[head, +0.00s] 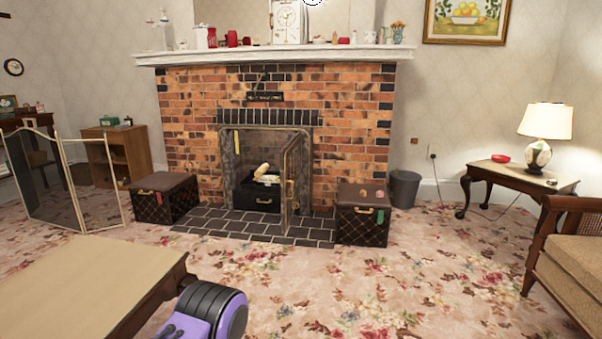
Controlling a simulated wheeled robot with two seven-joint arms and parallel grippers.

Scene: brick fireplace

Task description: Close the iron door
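The iron door (292,178) is a narrow dark framed panel at the right side of the fireplace opening (243,155). It stands open, swung outward toward the room over the tiled hearth, and is seen at a steep angle. The left and middle of the opening are uncovered. Inside are pale logs (265,175) on a black grate box (257,197).
A dark tiled hearth (250,226) lies before the fireplace, with a chest on the left (165,199) and another on the right (362,219). A table (85,290) fills the lower left, and a folding screen (93,185) stands behind it. Carpet in the middle is clear.

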